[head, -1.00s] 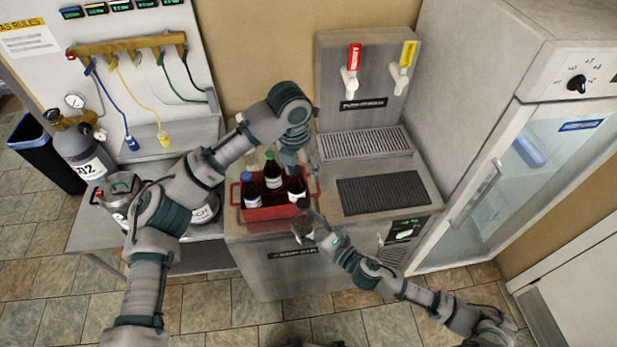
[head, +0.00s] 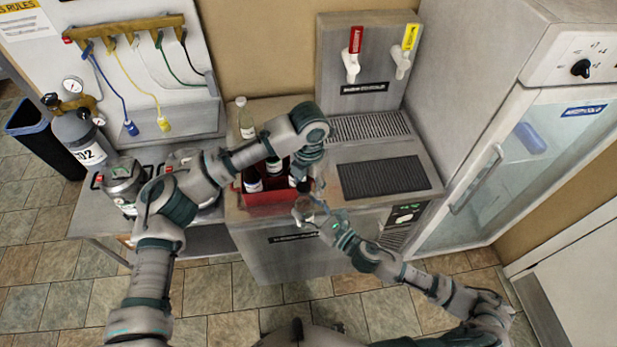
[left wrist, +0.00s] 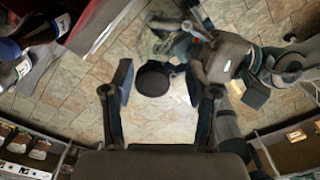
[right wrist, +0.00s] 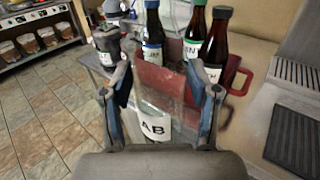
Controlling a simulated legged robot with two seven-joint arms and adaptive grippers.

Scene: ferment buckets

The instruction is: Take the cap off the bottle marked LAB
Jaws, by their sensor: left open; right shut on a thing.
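My right gripper (right wrist: 160,95) is shut on a clear bottle whose label shows the letters AB (right wrist: 155,127). The first letter is hidden or turned away. In the head view my right gripper (head: 307,212) holds it just in front of the red crate. My left gripper (head: 312,184) is above it, pointing down. In the left wrist view my left gripper (left wrist: 157,78) is open. A round black cap (left wrist: 152,79) lies between its fingertips, seen from above, with a gap on both sides. The cap appears to be on the held bottle, whose body is mostly hidden.
A drip tray and taps are to the right, gas gear to the left.

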